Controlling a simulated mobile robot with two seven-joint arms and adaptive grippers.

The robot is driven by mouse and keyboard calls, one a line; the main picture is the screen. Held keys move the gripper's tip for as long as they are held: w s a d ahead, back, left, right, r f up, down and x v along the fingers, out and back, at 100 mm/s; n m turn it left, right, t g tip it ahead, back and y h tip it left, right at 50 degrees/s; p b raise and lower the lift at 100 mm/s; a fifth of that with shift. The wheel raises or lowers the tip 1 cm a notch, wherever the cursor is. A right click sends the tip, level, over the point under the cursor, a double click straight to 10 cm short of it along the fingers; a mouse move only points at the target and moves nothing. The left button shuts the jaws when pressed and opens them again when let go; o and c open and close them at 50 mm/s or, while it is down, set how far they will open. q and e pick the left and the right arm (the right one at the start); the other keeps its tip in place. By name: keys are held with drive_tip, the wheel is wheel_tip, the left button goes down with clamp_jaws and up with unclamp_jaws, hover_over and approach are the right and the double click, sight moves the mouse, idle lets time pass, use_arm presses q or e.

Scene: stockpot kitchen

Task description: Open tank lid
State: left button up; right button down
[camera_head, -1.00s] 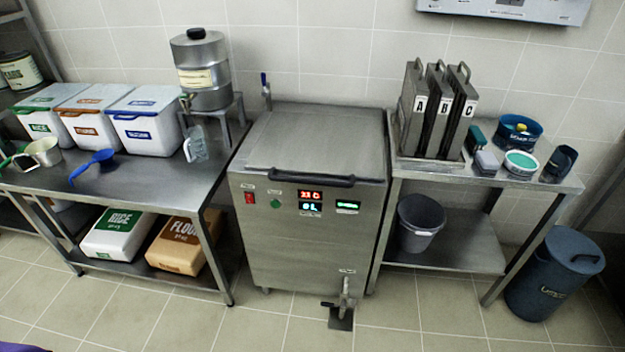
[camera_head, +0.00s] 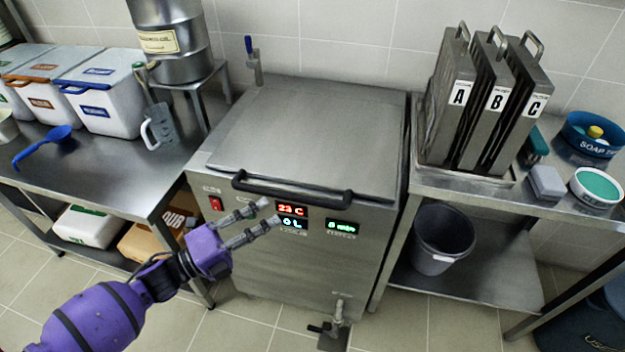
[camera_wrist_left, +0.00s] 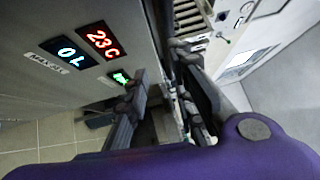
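The steel tank's lid (camera_head: 310,135) lies flat and closed on the tank (camera_head: 290,260). A black bar handle (camera_head: 292,190) runs along its front edge. My left gripper (camera_head: 272,213) is in front of the tank's control panel, just below the handle in the head view. Its two fingers are apart with nothing between them. In the left wrist view the left gripper (camera_wrist_left: 165,100) shows its dark fingers spread beside the panel's red 23 C display (camera_wrist_left: 102,40). The lid handle is not clearly seen there. My right gripper is not in view.
A steel table with white bins (camera_head: 105,95) and a steel dispenser (camera_head: 172,45) stands left. At right, a table holds panels A, B and C (camera_head: 485,110), with a grey bucket (camera_head: 440,238) below. A drain tap (camera_head: 335,318) is at the tank's lower front.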

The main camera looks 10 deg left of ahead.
sight(296, 195)
use_arm(q)
drive_tip(key=shift+w+d+r+m+h, duration=0.25)
drive_tip(key=shift+w+d+r+m, duration=0.15)
drive_tip(key=shift+w+r, duration=0.1)
drive_tip(key=shift+w+d+r+m+h, duration=0.25)
drive_tip(key=shift+w+r+m, duration=0.15)
drive_tip(key=shift+w+r, duration=0.1)
drive_tip(key=p+x, duration=0.1)
drive_tip(key=x, duration=0.4)
drive_tip(key=shift+f, duration=0.15)
drive_tip(key=shift+w+d, duration=0.35)
drive_tip(key=shift+d, duration=0.15)
clamp_jaws()
